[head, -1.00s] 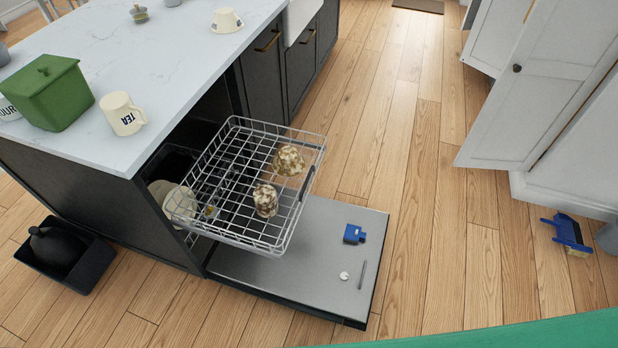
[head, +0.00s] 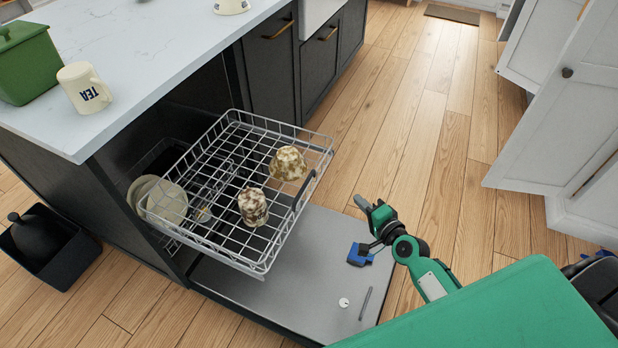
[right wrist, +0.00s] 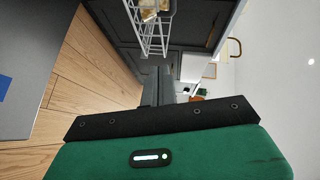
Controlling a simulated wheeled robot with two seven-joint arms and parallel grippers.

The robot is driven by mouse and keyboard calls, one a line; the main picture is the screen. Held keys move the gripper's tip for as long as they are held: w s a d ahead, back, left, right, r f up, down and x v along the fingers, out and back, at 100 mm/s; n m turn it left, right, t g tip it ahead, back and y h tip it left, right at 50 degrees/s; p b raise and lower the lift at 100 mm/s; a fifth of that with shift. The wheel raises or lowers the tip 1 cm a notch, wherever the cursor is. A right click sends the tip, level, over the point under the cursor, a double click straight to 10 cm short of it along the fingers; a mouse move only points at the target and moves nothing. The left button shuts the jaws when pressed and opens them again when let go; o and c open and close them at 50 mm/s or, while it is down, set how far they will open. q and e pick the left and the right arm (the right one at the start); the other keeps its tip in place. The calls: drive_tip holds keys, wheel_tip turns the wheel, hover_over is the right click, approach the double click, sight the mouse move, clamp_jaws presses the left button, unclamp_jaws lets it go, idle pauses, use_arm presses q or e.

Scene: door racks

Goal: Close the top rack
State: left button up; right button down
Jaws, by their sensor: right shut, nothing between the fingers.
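The top rack (head: 262,262) is a silver wire rack pulled out from the dishwasher under the counter, above the lowered door (head: 250,288). Two patterned brown-and-white cups stand in it, one near the front (head: 252,207) and one further back (head: 288,163). The rack also shows at the top of the right wrist view (right wrist: 148,28). My right gripper (head: 361,203) is to the right of the rack, apart from it, over the door's right edge. Its dark fingers also show in the right wrist view (right wrist: 158,85), shut and empty. My left gripper is out of view.
Pale plates (head: 167,203) show below the rack at left. A blue item (head: 358,256), a white disc and a grey stick lie on the door. Open white cabinet doors (head: 560,120) stand at right. The wooden floor between is clear.

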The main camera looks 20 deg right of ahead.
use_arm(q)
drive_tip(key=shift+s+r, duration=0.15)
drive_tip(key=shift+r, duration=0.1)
use_arm(e)
drive_tip(key=w+a, duration=0.6)
drive_tip(key=w, duration=0.6)
drive_tip(key=shift+w+y, duration=0.3)
drive_tip(key=shift+w, duration=0.05)
